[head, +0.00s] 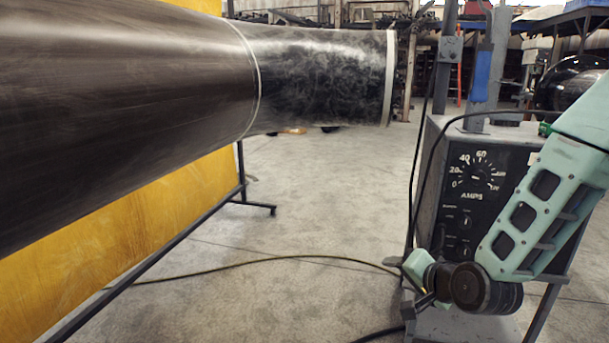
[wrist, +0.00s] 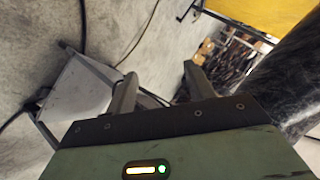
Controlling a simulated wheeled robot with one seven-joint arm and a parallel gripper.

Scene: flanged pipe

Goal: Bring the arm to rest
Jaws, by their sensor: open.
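My arm (head: 545,190) comes in from the right edge in the head view and bends down in front of the welding machine. Its dark round joint (head: 483,288) is low in the picture. The gripper itself is hard to make out in that view. In the wrist view my gripper (wrist: 160,84) has its two grey fingers well apart, with nothing between them. The big dark pipe (head: 130,90) runs across the upper left in the head view and ends in a pale rim (head: 390,78). It also shows at the right of the wrist view (wrist: 288,78), apart from the fingers.
A grey welding machine (head: 470,205) with an AMPS dial stands close behind my arm. Cables (head: 270,260) lie on the concrete floor. A yellow panel (head: 130,215) on a dark frame stands behind the pipe. Open floor (head: 320,190) lies between panel and machine.

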